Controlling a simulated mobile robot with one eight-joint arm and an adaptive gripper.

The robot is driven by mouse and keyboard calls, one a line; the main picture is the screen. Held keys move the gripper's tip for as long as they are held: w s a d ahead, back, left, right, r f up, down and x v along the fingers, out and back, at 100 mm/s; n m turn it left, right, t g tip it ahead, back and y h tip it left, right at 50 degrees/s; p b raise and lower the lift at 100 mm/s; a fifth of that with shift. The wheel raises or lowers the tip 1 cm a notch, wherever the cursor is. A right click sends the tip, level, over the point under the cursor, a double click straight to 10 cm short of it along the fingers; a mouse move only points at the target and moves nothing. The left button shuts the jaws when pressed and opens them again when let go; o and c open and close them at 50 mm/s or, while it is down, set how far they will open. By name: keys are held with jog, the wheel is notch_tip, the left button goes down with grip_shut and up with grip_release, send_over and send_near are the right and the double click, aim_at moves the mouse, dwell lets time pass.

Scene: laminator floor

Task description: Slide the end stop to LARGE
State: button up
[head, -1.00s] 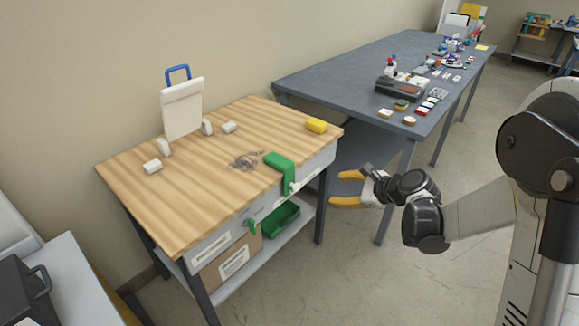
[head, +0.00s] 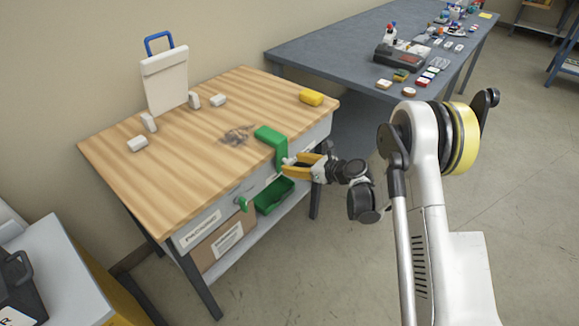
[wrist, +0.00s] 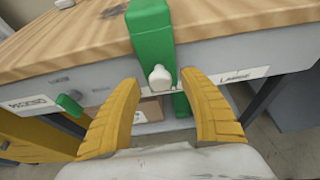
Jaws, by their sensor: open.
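The green end stop (head: 270,138) sits on the front edge of the wooden-topped bench, with part of it hanging down the front face. In the wrist view the end stop (wrist: 153,32) carries a rounded white knob (wrist: 160,78) on its front. My gripper (head: 290,167) is at the bench front, close to the end stop. In the wrist view my gripper (wrist: 160,84) is open, one yellow finger on each side of the knob. I cannot tell whether either finger touches it. A label reading LARGE (wrist: 238,75) is on the front face, right of the end stop.
A smaller green piece (wrist: 68,105) is on the front face to the left, near another label (wrist: 30,104). The bench top (head: 165,185) holds a white upright board (head: 165,82), white blocks, a yellow block (head: 311,97) and a brownish pile (head: 237,135). A green bin (head: 273,195) sits below.

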jog(key=shift+x, duration=1.1)
jog(key=shift+c, duration=0.5)
grip_shut()
